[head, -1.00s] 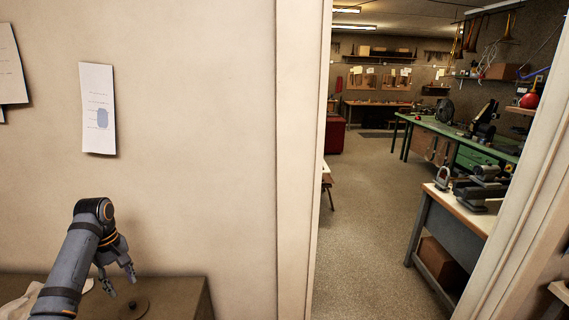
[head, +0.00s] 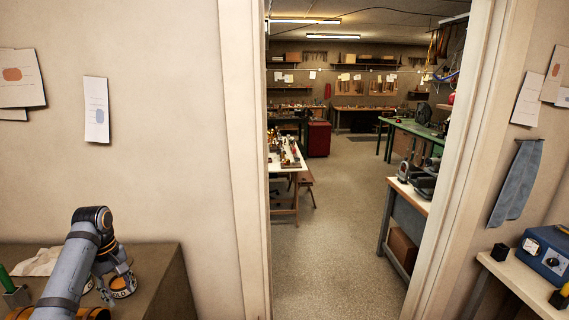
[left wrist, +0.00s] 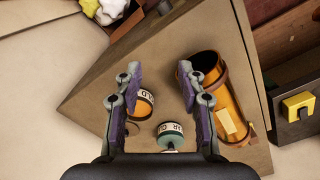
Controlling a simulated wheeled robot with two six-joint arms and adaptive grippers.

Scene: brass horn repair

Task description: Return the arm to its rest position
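My left arm (head: 80,265) reaches in from the lower left in the head view. Its gripper (head: 116,280) is over a brown worktop (head: 160,285) against the wall. In the left wrist view my left gripper (left wrist: 160,82) has its two fingers spread wide apart. No object is held between them. Below are an orange labelled container (left wrist: 146,98), a small labelled pot with a greenish body (left wrist: 170,140) and an orange cylinder (left wrist: 207,80) in a brown holder. Parts of the containers are hidden by the fingers. My right gripper is not in view.
A doorway (head: 245,150) opens onto a workshop with clear floor (head: 335,230) and benches on both sides. A blue box (head: 548,255) stands on a table at the right. A whitish cloth (head: 38,262) lies on the worktop.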

